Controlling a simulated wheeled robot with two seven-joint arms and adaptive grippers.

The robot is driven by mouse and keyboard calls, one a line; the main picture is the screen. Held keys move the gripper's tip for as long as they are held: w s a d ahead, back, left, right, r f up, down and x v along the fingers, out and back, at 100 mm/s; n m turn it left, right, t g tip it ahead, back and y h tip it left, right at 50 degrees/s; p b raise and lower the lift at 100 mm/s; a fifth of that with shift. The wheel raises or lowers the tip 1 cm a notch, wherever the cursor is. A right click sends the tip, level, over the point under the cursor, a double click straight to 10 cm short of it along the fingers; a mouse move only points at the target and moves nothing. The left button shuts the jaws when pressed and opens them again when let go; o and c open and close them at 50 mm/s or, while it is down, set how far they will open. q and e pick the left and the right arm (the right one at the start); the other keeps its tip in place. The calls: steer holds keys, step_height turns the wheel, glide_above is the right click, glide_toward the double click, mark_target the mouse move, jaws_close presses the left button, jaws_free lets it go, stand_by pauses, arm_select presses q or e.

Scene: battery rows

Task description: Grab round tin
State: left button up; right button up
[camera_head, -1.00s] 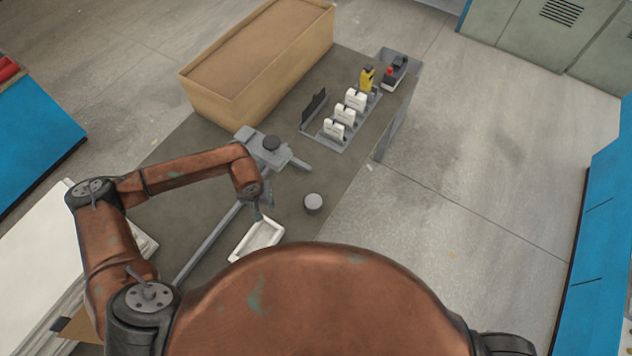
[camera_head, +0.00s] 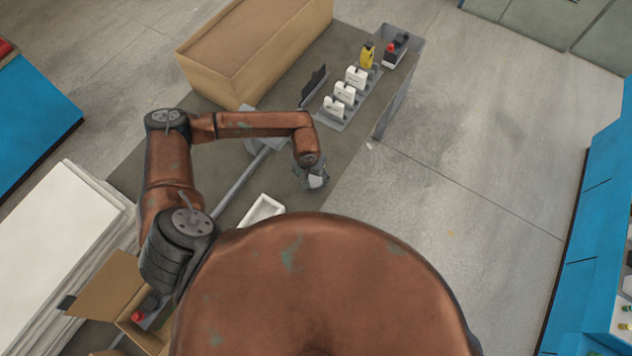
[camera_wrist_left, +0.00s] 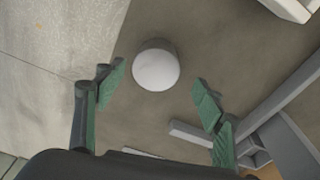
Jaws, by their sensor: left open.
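The round tin (camera_wrist_left: 156,68) shows in the left wrist view as a pale grey-white disc with a darker side, standing on the dark table top. It lies beyond and between the two spread fingers of my left gripper (camera_wrist_left: 157,92), apart from both. In the head view my left gripper (camera_head: 313,178) is over the table near its right edge, and it covers most or all of the tin there. My left gripper is open and empty. My right gripper is not in view.
A white tray (camera_head: 262,211) lies left of the gripper. A grey bar fixture (camera_head: 240,183) runs across the table. A rack (camera_head: 347,113) with several white items and a large cardboard box (camera_head: 258,50) stand farther back. Open floor lies to the right.

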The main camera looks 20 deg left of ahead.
mark_target(314, 180)
arm_select(q)
steer(key=f, duration=0.3)
steer(key=shift+w+d+f+p, duration=0.3)
steer(key=shift+f+p, duration=0.05)
steer(key=shift+p, duration=0.05)
steer(key=shift+a+f, duration=0.1)
steer(key=shift+f, duration=0.4)
steer(key=c, duration=1.5)
steer(key=shift+w, duration=0.1)
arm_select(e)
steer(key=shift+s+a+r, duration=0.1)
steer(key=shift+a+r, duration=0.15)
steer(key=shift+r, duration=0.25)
arm_select(q)
steer(key=shift+r, duration=0.1)
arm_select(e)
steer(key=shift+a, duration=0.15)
